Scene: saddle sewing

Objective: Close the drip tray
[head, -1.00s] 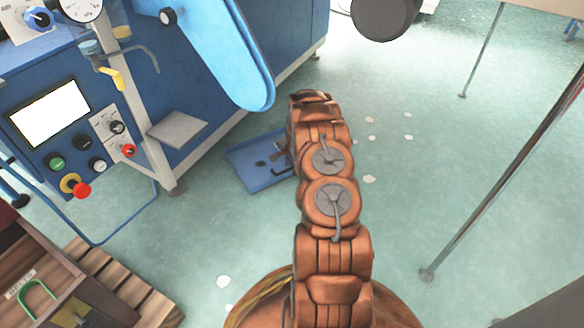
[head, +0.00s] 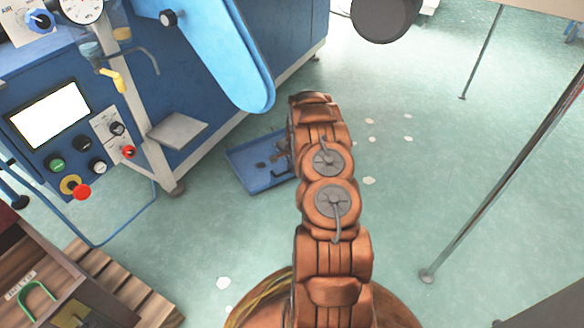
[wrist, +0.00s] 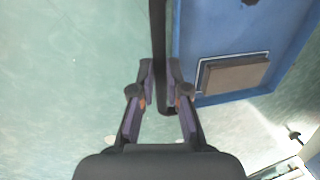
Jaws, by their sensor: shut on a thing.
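The drip tray (head: 248,179) is a shallow blue tray low by the floor, sticking out from the side of the blue machine. My arm hides its right end in the head view. In the wrist view the blue tray (wrist: 185,60) is at the upper right, with a brown block in a light frame inside it. A black handle bar (wrist: 159,25) runs along the tray's near edge. My gripper (wrist: 160,76) has its two fingers on either side of this bar, shut on it. In the head view my gripper is mostly hidden behind my arm.
The blue machine (head: 240,125) stands behind the tray, with a grey plate (head: 178,132) and white leg (head: 150,140) to the left. A wooden pallet (head: 125,285) is at lower left. A thin post (head: 500,175) stands at right.

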